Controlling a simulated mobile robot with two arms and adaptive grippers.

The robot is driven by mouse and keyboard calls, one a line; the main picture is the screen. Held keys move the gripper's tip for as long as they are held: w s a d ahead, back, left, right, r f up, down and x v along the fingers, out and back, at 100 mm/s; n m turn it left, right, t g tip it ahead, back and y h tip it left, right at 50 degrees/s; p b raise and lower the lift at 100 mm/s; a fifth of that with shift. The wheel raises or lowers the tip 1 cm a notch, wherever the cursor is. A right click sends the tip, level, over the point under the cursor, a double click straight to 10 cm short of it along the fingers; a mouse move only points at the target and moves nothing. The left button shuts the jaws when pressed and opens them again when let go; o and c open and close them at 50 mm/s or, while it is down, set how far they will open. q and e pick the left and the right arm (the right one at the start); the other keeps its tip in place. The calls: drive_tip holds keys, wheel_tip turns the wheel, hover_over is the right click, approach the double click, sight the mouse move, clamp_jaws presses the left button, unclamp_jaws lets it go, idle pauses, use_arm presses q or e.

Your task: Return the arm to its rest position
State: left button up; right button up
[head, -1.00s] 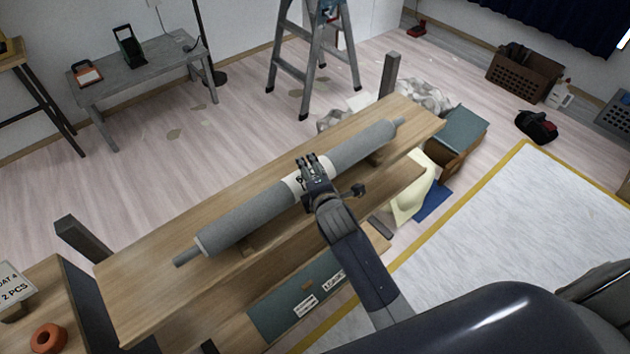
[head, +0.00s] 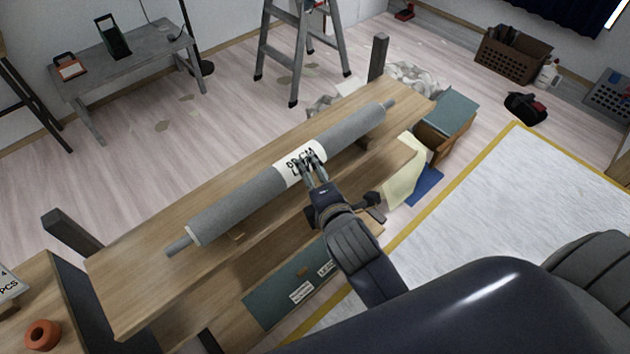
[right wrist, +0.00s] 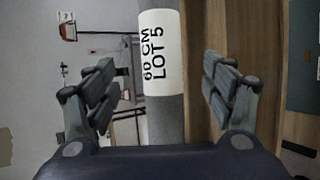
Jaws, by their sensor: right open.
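My right gripper (head: 312,168) is in the head view at the middle of the wooden shelf, by the labelled band of a long grey roll (head: 245,202). In the right wrist view its two fingers (right wrist: 163,100) stand wide apart, with the grey roll (right wrist: 165,118) and its white "60 CM LOT 5" label (right wrist: 160,60) between and beyond them. Nothing is held. The roll lies along the shelf (head: 130,300) on small wooden supports. My left gripper is not in either view.
A stepladder (head: 300,50) stands behind the shelf and a grey bench (head: 130,65) is at the back left. A teal-topped box (head: 450,115) sits at the shelf's right end. An orange ring (head: 42,334) lies at the lower left. A white sheet with yellow edging (head: 540,210) covers the right floor.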

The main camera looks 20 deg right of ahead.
idle(0.4)
drive_tip(key=s+d+f+m+g+y, duration=0.15)
drive_tip(key=s+f+m+g, duration=0.3)
drive_tip(key=s+m, duration=0.55)
drive_tip(key=s+d+f+m+g, duration=0.2)
drive_tip(key=s+f+m+g, duration=0.4)
drive_tip(key=s, duration=0.5)
wheel_tip(320, 180, down, 25)
drive_tip(key=s+m+b, duration=0.1)
drive_tip(key=s, duration=0.1)
use_arm(q)
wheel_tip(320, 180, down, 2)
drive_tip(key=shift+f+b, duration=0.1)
drive_tip(key=shift+b, duration=0.5)
use_arm(e)
drive_tip(key=s+d+f, duration=0.2)
drive_tip(key=s+f, duration=1.3)
drive_tip(key=f, duration=0.1)
drive_tip(key=shift+s+d+f+g, duration=0.15)
drive_tip(key=shift+s+f+g, duration=0.2)
drive_tip(key=shift+f+g, duration=0.1)
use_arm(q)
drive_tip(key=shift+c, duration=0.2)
use_arm(e)
drive_tip(key=shift+s+d+f, duration=0.1)
drive_tip(key=shift+s+f, duration=0.05)
drive_tip(key=shift+s, duration=0.35)
drive_tip(key=shift+c, duration=0.2)
